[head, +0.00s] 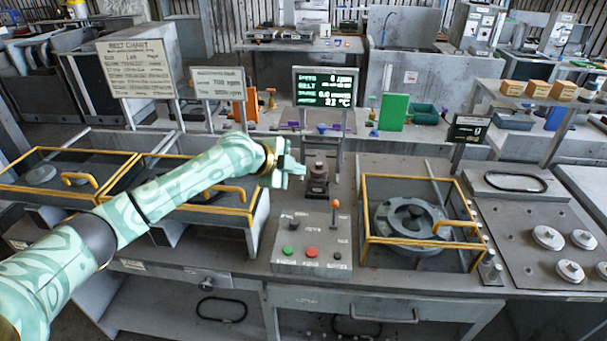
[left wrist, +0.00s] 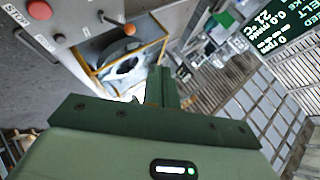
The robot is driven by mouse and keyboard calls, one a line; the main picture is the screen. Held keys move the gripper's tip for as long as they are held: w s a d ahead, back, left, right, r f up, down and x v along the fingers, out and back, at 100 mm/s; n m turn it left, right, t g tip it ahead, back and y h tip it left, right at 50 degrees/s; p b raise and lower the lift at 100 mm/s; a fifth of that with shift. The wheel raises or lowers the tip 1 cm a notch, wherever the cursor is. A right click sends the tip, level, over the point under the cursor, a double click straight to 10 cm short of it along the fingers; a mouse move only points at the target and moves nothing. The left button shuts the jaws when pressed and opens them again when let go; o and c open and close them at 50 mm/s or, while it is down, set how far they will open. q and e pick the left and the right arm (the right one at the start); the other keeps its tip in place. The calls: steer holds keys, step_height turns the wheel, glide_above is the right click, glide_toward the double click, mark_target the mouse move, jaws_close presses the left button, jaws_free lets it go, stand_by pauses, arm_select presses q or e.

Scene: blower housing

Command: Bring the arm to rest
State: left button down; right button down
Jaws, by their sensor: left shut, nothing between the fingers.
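My left arm, pale green with a leafy pattern, reaches in from the left in the head view. Its gripper (head: 292,169) hangs in the air above the bench, just left of a small dark post-like fitting (head: 317,180) and behind the control box (head: 312,245). The gripper is shut with nothing held. In the left wrist view the shut fingers (left wrist: 162,88) point toward the yellow-framed housing (left wrist: 130,62). My right gripper is not in view.
The control box carries green and red buttons and an orange-knobbed lever (head: 334,205). A yellow-framed guard (head: 365,215) surrounds a round blower housing (head: 408,220) at right. A lit display (head: 325,87) and a belt chart (head: 137,68) stand behind. Pulleys (head: 548,237) lie far right.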

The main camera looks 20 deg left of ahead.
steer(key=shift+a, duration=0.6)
